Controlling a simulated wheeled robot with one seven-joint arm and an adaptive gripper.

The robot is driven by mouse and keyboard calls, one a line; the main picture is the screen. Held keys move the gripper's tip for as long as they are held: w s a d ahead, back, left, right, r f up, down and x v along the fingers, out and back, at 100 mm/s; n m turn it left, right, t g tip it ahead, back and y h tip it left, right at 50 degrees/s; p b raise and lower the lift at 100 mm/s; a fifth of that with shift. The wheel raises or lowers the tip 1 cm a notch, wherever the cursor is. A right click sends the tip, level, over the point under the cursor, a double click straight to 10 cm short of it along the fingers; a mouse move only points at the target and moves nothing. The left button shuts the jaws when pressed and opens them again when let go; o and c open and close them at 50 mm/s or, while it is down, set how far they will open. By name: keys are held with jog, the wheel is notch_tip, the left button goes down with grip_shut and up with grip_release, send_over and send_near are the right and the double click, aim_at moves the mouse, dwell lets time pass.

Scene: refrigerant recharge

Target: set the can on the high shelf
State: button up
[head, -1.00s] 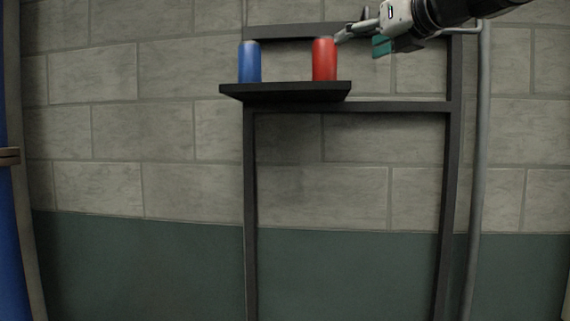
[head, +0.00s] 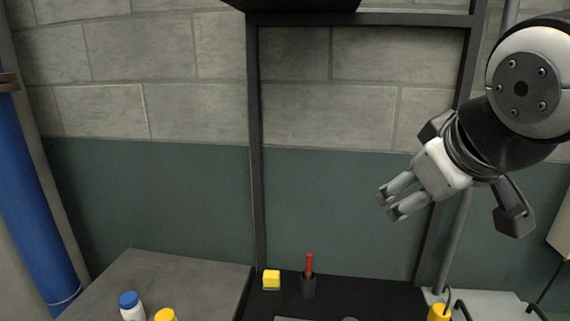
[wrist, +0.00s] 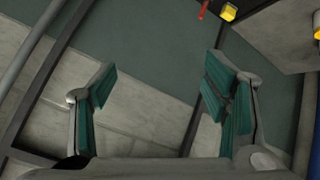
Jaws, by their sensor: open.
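The high shelf (head: 290,4) shows only as a dark edge at the top of the head view. What stands on it is out of frame, so no can is visible on it now. My gripper (head: 387,204) is at the right of the head view, below shelf height, in front of the wall. Its fingers point left and slightly down. In the wrist view my gripper (wrist: 160,92) has its two green-padded fingers wide apart, with nothing between them but the wall behind.
A dark frame post (head: 257,150) stands left of centre. Below are a grey counter (head: 130,275), a white blue-capped bottle (head: 131,308), a yellow block (head: 271,280) and a red-handled tool (head: 309,264) in a dark holder. A blue cylinder (head: 35,190) stands at far left.

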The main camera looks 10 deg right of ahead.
jog(key=s+a+f+m+g+y, duration=0.2)
jog(key=s+a+f, duration=0.3)
jog(key=s+f, duration=0.3)
jog(key=shift+a+f+m+g+y, duration=0.3)
jog(key=shift+a+f+m+g, duration=0.1)
jog(key=shift+g, duration=0.3)
jog(key=shift+w, duration=0.1)
jog(key=shift+w+f+b, duration=0.45)
jog(key=shift+w+b, duration=0.1)
